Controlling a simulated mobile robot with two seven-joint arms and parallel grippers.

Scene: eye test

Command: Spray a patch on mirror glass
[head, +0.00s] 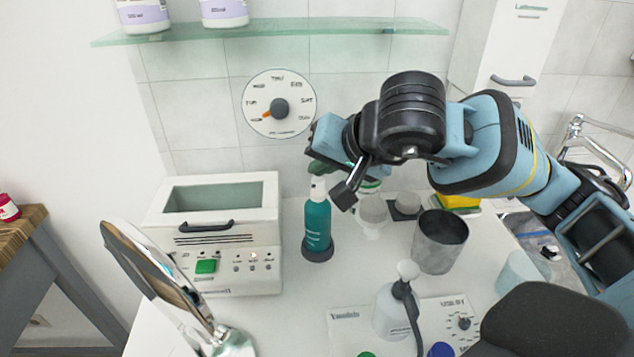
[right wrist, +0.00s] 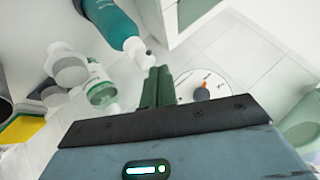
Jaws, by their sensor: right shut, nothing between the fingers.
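A teal bottle (head: 317,225) with a white top stands upright on a dark round base in the middle of the counter. It also shows in the right wrist view (right wrist: 108,22). My right gripper (head: 321,168) is shut and empty just above the bottle's top; its green fingers (right wrist: 158,74) point close to the white nozzle in the right wrist view. I cannot tell whether they touch. A round tilted mirror (head: 150,262) on a shiny stand is at the front left. A white spray bottle (head: 389,315) with a grey tube stands at the front. My left gripper is not in view.
A white box-shaped device (head: 222,232) stands left of the teal bottle. A grey cup (head: 440,248) and a yellow sponge (head: 457,201) are to the right. A glass shelf (head: 290,29) holding bottles and a dial (head: 262,92) are on the wall.

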